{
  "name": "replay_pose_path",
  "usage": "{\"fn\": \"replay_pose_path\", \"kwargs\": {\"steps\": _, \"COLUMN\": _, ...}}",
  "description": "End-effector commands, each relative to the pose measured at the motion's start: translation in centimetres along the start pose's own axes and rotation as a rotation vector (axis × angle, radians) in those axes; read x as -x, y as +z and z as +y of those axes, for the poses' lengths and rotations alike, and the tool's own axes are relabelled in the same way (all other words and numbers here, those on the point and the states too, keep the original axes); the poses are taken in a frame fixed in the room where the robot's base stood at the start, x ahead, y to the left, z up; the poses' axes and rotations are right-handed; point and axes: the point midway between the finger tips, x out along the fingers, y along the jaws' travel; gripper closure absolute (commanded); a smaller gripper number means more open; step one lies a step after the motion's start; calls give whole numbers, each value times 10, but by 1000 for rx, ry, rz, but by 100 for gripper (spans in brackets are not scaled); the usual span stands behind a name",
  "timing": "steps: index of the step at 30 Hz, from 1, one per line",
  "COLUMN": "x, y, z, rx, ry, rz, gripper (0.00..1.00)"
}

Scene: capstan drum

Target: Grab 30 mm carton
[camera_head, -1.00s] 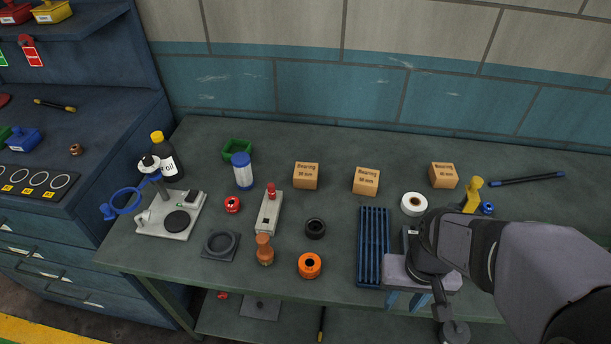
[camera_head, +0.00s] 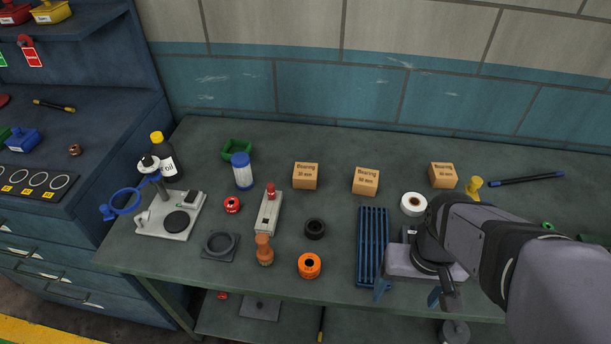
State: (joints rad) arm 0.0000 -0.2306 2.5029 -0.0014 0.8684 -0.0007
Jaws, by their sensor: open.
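Three small tan cartons labelled "Bearing" stand at the back of the bench: a left carton (camera_head: 306,176), a middle carton (camera_head: 366,182) and a right carton (camera_head: 442,176). Each has a size in mm, but the digits are too small to read surely, so I cannot tell which is the 30 mm one. My gripper (camera_head: 408,294) is at the front edge of the bench on the right, below and in front of the cartons. Its two blue fingers are spread apart with nothing between them. It touches no carton.
A blue slotted tray (camera_head: 373,247) lies beside my gripper, between it and the middle carton. A white tape roll (camera_head: 413,204) and a yellow-handled item (camera_head: 474,187) stand near the right carton. An orange ring (camera_head: 309,265) and black ring (camera_head: 314,228) lie left of the tray.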

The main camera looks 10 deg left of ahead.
Motion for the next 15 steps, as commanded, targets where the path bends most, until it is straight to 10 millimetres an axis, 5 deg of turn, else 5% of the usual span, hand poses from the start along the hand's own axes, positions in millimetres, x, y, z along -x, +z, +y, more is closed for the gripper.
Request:
{"fn": "replay_pose_path", "kwargs": {"steps": 3, "x": 17, "y": -2, "z": 2, "rx": 18, "ry": 12, "rz": 2, "gripper": 23}}
{"fn": "replay_pose_path", "kwargs": {"steps": 8, "x": 10, "y": -16, "z": 18, "rx": 188, "ry": 121, "rz": -3, "gripper": 23}}
{"fn": "replay_pose_path", "kwargs": {"steps": 15, "x": 7, "y": -59, "z": 44, "rx": 548, "ry": 343, "rz": -1, "gripper": 23}}
